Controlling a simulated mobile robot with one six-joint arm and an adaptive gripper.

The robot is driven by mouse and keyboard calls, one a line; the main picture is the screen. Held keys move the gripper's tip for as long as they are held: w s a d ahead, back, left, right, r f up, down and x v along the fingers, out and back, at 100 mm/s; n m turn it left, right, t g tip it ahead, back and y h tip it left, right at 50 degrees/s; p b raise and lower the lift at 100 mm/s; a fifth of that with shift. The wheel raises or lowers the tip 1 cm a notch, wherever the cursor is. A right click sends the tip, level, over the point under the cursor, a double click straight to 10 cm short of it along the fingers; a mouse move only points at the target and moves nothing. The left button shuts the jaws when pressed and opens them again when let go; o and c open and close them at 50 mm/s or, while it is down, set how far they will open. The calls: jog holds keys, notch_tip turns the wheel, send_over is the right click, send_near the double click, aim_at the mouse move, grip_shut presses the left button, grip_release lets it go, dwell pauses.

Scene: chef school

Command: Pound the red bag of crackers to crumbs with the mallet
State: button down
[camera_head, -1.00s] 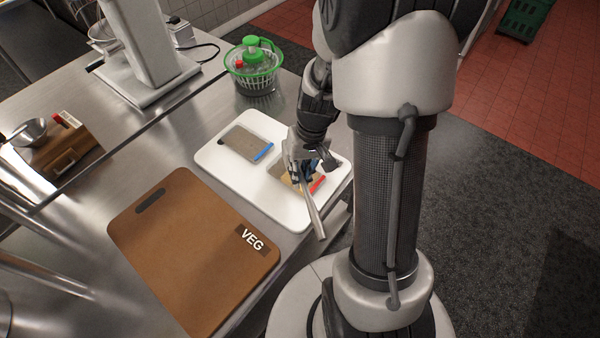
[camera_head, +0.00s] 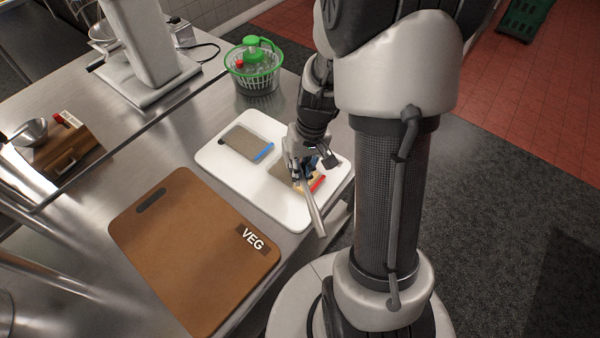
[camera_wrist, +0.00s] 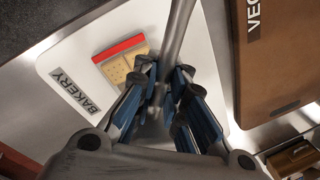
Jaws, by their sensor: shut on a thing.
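The cracker bag with the red strip (camera_head: 315,185) lies on the white board (camera_head: 218,158); pale square crackers show in it in the wrist view (camera_wrist: 123,62). My gripper (camera_head: 300,173) is shut on the mallet (camera_head: 314,212), whose grey metal shaft (camera_wrist: 178,30) runs up between the fingers in the wrist view. My gripper is over the bag in the head view and covers part of it. I cannot tell if the mallet touches the bag. The mallet's head is not clearly seen.
A bag with a blue strip (camera_head: 263,152) lies on the same board, to the left. A brown VEG board (camera_head: 190,250) is nearer. A green salad spinner (camera_head: 254,70) stands behind. The wrist view shows a BAKERY label (camera_wrist: 75,92) on the white board.

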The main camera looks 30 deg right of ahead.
notch_tip(320, 180, up, 2)
jog(key=shift+f, duration=0.15)
jog(key=p, duration=0.2)
send_over(314, 191)
jog(key=s+a, duration=0.1)
jog(key=s, duration=0.1)
jog(key=f+b, duration=0.1)
jog(key=f, duration=0.1)
jog(key=shift+w+a+f+b, duration=0.1)
jog(key=shift+w+f+b, duration=0.1)
jog(key=shift+f+b, duration=0.2)
notch_tip(314, 191, down, 4)
jog(key=b, duration=0.3)
jog(key=shift+r, duration=0.35)
